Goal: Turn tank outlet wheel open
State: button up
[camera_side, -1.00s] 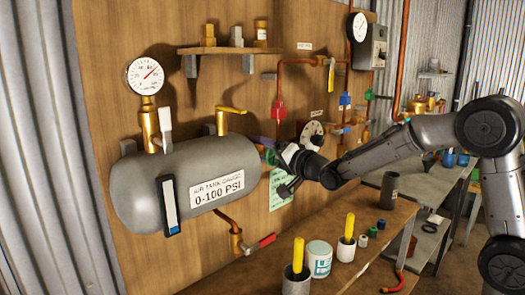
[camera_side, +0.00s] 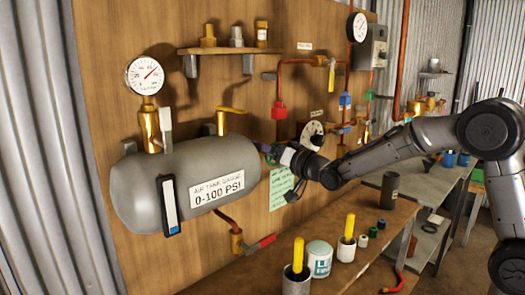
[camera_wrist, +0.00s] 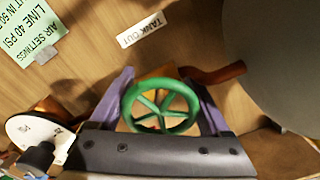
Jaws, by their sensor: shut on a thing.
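The tank outlet wheel (camera_wrist: 161,106) is a green spoked handwheel under a "TANK OUT" label (camera_wrist: 141,29) in the wrist view. My gripper (camera_wrist: 162,98) has one purple finger on each side of the wheel and is shut on its rim. In the side view my gripper (camera_side: 270,152) is at the right end of the grey air tank (camera_side: 190,180). The wheel is mostly hidden there by the gripper and wrist. The tank (camera_wrist: 280,50) fills the upper right of the wrist view.
A white round dial (camera_side: 312,134) is close above my wrist, and a green note (camera_side: 282,187) hangs below. A red-handled valve (camera_side: 260,243) sits under the tank. The bench below holds a white tub (camera_side: 319,260) and cups with yellow-handled tools (camera_side: 298,255).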

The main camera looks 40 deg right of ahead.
jog(key=o, duration=1.2)
jog(key=s, duration=1.3)
jog(key=shift+s, duration=0.4)
jog(key=s+a+r+n, duration=0.1)
jog(key=s+a+r, duration=0.25)
jog(key=s, duration=0.25)
jog(key=s+f+n+g, duration=0.2)
jog(key=s+f+g, duration=0.2)
jog(key=s+f, duration=0.1)
jog(key=s+f+n+g, duration=0.1)
jog(key=s+f+g, duration=0.3)
jog(key=s+f, duration=0.2)
jog(key=s+f+n+g, duration=0.2)
jog(key=s+f+g, duration=0.2)
jog(key=s, duration=0.5)
jog(key=shift+s+f+n, duration=0.15)
jog(key=shift+f+n, duration=0.15)
jog(key=shift+f, duration=0.4)
